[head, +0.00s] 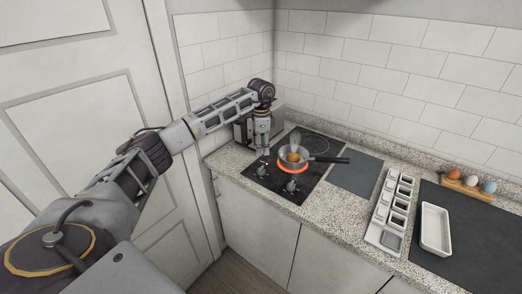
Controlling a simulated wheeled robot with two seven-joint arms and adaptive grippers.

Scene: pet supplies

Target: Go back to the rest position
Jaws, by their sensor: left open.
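My left arm reaches in from the left across the counter's end. My left gripper (262,150) points down over the left part of the black cooktop (315,180), just left of the pan. Its jaws are open, and I see nothing held in them; the fingertips are small in the view. A grey pan (306,160) with a dark handle pointing right sits on a burner glowing orange-red. Something orange-brown (292,157) lies in the pan, with a pale wisp above it. My right gripper is not in view.
A grey metal appliance (241,130) stands in the corner behind my left gripper. Cooktop knobs (291,186) are at the front. To the right are a dark mat (355,174), a white compartment tray (373,234), a white dish (424,233) and eggs in a wooden holder (463,187).

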